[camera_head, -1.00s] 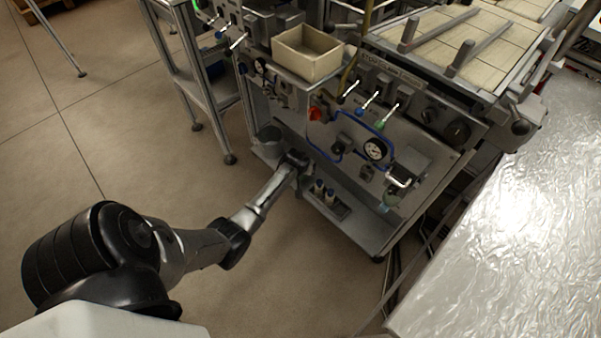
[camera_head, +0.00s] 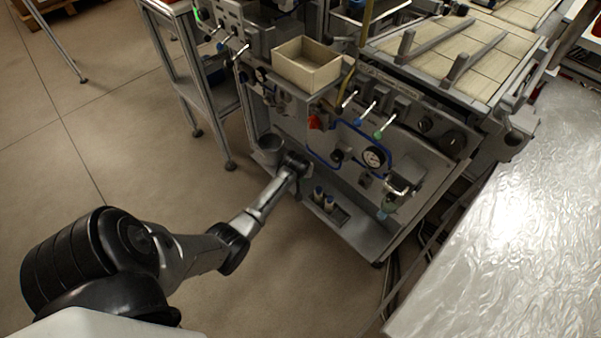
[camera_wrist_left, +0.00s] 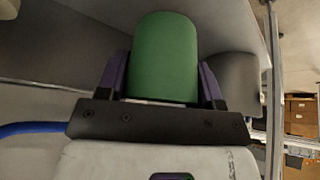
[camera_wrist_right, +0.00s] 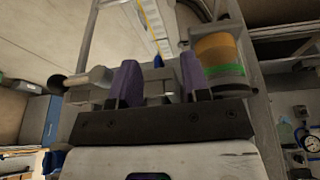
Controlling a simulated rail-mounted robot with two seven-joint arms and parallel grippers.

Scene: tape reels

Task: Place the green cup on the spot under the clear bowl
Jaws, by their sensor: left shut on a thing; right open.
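The green cup (camera_wrist_left: 165,58) is between the two fingers of my left gripper (camera_wrist_left: 162,82) in the left wrist view, and the gripper is shut on it. In the head view my left gripper (camera_head: 296,163) is at the lower left of the machine, above its bottom shelf; the cup is hidden there. A small clear greenish bowl (camera_head: 388,204) hangs under the fittings at the panel's lower right, well to the right of the left gripper. The spot beneath it is hard to make out. My right gripper (camera_wrist_right: 160,82) is open and empty in its wrist view.
A grey cup-like vessel (camera_head: 268,149) stands beside my left gripper. Small bottles (camera_head: 323,199) in a tray stand on the bottom shelf (camera_head: 362,232) between the left gripper and the bowl. A cylinder with orange and green bands (camera_wrist_right: 220,55) is right of my right gripper.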

